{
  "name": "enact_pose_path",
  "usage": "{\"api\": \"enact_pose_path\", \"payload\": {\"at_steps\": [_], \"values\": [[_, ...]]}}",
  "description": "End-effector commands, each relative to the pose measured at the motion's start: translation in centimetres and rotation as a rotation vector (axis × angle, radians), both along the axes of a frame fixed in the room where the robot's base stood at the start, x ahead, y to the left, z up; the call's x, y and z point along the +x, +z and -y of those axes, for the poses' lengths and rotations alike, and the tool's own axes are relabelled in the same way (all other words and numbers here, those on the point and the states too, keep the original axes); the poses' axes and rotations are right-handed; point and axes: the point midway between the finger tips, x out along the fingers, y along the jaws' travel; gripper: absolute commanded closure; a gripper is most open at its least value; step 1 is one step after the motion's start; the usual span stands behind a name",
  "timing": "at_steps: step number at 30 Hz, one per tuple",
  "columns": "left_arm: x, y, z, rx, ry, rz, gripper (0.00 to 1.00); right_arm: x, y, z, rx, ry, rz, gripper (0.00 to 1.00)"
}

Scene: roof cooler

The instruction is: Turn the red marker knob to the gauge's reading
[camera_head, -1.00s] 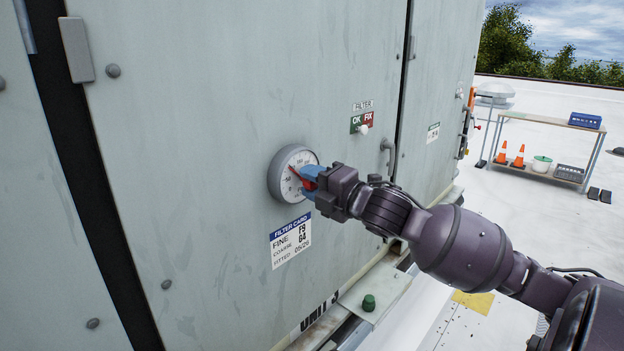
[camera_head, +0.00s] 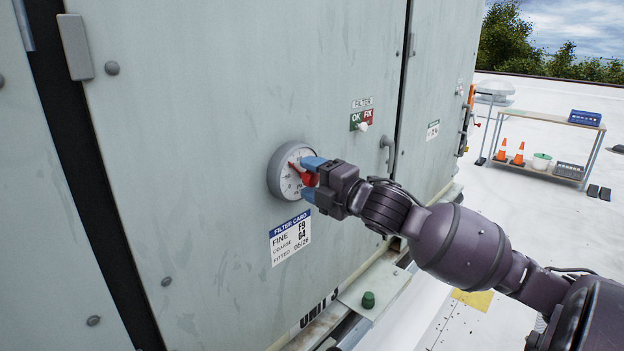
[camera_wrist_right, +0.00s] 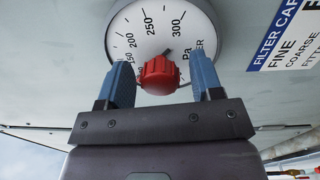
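The round white gauge (camera_head: 284,181) with a grey rim is on the pale green cabinet door. The red marker knob (camera_head: 309,178) stands out from the middle of its face. In the head view a red pointer runs from the knob toward the dial's upper left. My right gripper (camera_head: 311,179) is open, with one blue finger above the knob and one below. In the right wrist view the red knob (camera_wrist_right: 159,75) sits between the two spread fingers, with gaps beside it. The dial shows 150 to 300 and "Pa"; the reading needle is largely hidden behind the knob. My left gripper is out of view.
A filter card (camera_head: 290,238) is below the gauge. An OK/FIX filter switch (camera_head: 362,125) and a door handle (camera_head: 388,154) are to its right. A green knob (camera_head: 368,300) stands on the ledge below. A shelf with cones and boxes (camera_head: 548,121) is far off on the roof.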

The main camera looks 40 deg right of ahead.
Motion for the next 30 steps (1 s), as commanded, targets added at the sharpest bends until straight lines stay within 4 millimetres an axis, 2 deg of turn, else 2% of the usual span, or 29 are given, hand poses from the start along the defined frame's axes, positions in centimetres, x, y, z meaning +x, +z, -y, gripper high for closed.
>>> {"api": "enact_pose_path", "payload": {"at_steps": [11, 30], "values": [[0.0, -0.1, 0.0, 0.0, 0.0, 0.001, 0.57, -0.7, -0.1, 0.1, -0.001, -0.001, -0.001, 0.4], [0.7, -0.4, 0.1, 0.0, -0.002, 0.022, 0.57, -8.1, -0.5, 0.8, 0.0, -0.001, -0.003, 0.4]]}}
